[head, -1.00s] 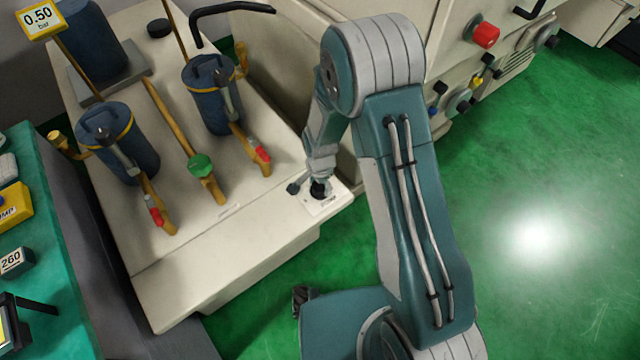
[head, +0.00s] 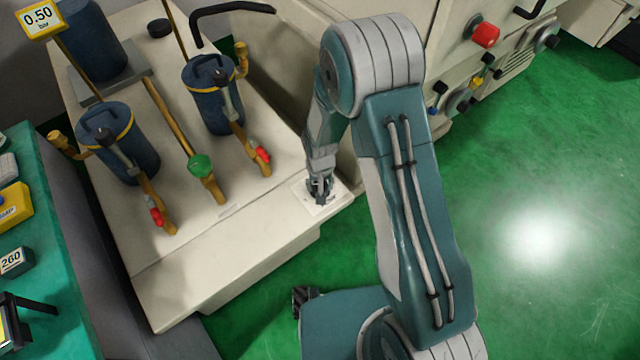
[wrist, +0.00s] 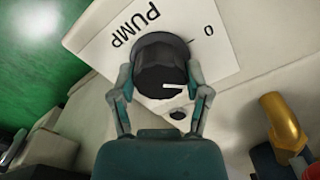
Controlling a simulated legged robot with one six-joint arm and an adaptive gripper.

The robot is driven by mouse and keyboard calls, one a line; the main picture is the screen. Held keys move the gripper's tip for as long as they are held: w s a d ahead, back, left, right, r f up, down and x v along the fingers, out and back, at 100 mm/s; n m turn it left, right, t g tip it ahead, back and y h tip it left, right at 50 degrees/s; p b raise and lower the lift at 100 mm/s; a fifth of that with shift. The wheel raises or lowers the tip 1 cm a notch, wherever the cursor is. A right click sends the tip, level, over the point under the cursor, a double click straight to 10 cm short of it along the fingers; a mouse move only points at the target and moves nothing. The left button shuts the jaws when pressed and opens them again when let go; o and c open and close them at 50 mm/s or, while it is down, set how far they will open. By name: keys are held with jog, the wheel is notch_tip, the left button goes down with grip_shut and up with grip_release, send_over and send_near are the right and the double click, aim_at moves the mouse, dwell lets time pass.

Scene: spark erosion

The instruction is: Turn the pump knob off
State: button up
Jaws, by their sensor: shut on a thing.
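The pump knob (wrist: 158,62) is round and black, on a white plate (wrist: 105,42) printed "PUMP" and "0". In the wrist view its white pointer line lies on the lower right of the knob, pointing right, away from the "0" at the upper right. My gripper (wrist: 160,78) has one finger on each side of the knob and is shut on it. In the head view my gripper (head: 319,192) is down at the plate (head: 331,203) on the cream cabinet's near right corner, hiding most of the knob.
The cream cabinet top (head: 205,255) carries blue canisters (head: 212,105), brass pipes, red-tipped levers (head: 262,155) and a green knob (head: 200,166) left of my arm. A machine panel with a red button (head: 486,35) stands behind. Green floor is open at right.

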jog(key=n, duration=0.4)
jog(key=shift+w+a+n, duration=0.1)
jog(key=shift+w+n, duration=0.05)
jog(key=shift+n, duration=2.05)
jog(key=o, duration=1.1)
jog(key=shift+o, duration=0.2)
notch_tip(320, 180, up, 12)
